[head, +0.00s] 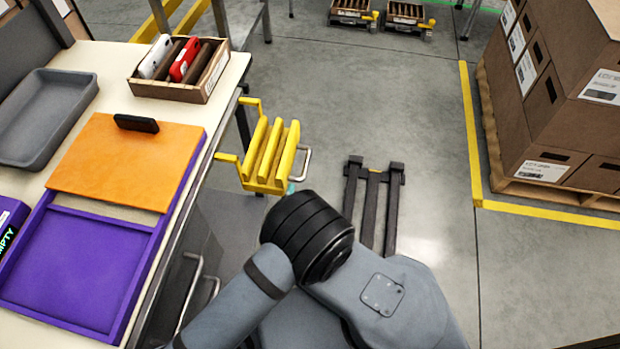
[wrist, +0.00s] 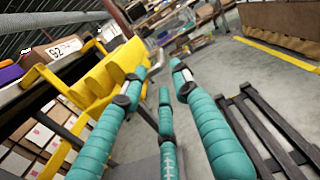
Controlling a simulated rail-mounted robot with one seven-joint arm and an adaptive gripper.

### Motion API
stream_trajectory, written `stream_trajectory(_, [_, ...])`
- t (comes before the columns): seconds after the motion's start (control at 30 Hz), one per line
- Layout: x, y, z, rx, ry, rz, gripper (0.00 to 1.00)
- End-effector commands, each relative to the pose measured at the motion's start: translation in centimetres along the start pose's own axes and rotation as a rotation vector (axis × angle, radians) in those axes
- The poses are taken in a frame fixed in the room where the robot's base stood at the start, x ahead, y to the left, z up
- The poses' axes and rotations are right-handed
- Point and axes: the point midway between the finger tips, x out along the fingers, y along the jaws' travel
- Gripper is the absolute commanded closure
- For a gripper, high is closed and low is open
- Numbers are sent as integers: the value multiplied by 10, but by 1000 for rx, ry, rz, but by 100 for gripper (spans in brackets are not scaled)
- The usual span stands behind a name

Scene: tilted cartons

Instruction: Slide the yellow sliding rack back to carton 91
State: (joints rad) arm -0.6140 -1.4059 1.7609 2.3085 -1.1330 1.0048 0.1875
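The yellow sliding rack (head: 268,155) has several upright ribs and a metal handle. It sticks out past the right edge of the table on yellow arms, and also shows in the wrist view (wrist: 108,75). My gripper (wrist: 158,74) is open, its teal padded fingers spread with nothing between them. In the wrist view the left finger overlaps the rack's right end; I cannot tell whether they touch. In the head view my wrist hides most of the gripper. A tilted carton (head: 216,74) with phones stands behind the rack; its label in the wrist view (wrist: 57,52) reads 92. No 91 label is readable.
An orange board (head: 120,165) with a black phone lies by a purple tray (head: 75,265) on the table. A grey tray (head: 45,115) is at left.

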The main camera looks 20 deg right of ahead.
Motion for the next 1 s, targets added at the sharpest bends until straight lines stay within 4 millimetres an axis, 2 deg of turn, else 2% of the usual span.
stream_trajectory(0.17, [22,-3,1,-1,1,-7,70])
stream_trajectory(0.4, [63,-3,-2,1,4,-12,70])
stream_trajectory(0.6, [89,-2,-2,2,5,-8,70])
stream_trajectory(0.8, [100,-1,0,3,3,-4,70])
stream_trajectory(1.0, [100,-1,0,2,4,-2,70])
